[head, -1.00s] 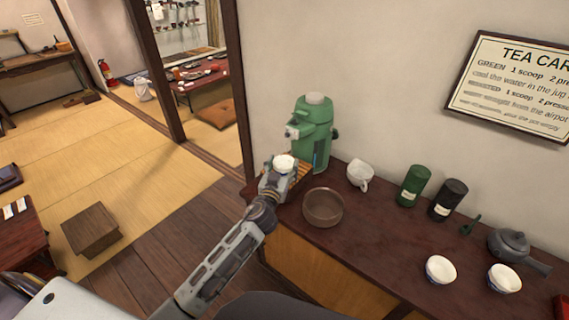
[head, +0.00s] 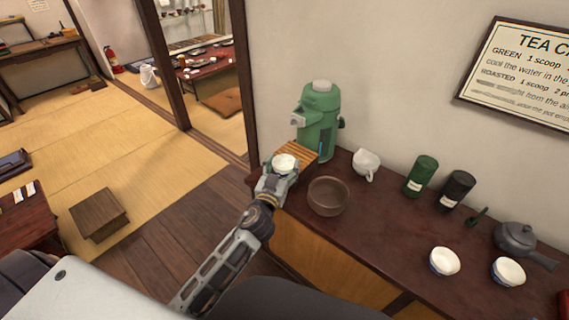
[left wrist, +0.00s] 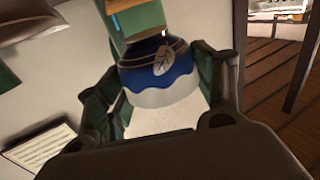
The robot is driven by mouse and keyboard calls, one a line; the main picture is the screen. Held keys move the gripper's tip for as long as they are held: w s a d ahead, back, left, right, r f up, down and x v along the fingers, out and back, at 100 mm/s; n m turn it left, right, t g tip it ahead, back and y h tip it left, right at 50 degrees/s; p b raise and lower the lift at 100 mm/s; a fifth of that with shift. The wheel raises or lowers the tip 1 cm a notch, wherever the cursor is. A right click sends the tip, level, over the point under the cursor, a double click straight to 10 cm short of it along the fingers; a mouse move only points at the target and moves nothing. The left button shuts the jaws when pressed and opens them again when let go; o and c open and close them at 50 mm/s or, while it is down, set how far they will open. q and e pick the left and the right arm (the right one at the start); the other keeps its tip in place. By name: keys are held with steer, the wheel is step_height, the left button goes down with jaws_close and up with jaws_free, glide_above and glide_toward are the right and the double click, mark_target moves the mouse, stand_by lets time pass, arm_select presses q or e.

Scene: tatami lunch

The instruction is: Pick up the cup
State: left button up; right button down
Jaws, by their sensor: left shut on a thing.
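A small white cup (head: 285,161) is held by my left gripper (head: 276,178) at the front of the slatted wooden stand by the green airpot. I cannot tell whether the cup's base still touches anything. Two similar white cups (head: 445,261) (head: 508,271) stand apart at the right of the counter. My right gripper is not in view.
The green airpot (head: 319,122) stands behind the slatted stand (head: 298,152). A brown bowl (head: 328,197) is close to the right of my gripper. A white jug (head: 366,163), a green canister (head: 421,175), a dark canister (head: 457,190) and a grey teapot (head: 517,237) stand along the counter (head: 392,229).

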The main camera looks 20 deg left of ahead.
mark_target(280, 171)
arm_select(q)
steer(key=shift+s, duration=1.4)
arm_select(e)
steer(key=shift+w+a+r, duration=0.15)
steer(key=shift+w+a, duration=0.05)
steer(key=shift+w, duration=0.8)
arm_select(q)
steer(key=shift+s, duration=0.15)
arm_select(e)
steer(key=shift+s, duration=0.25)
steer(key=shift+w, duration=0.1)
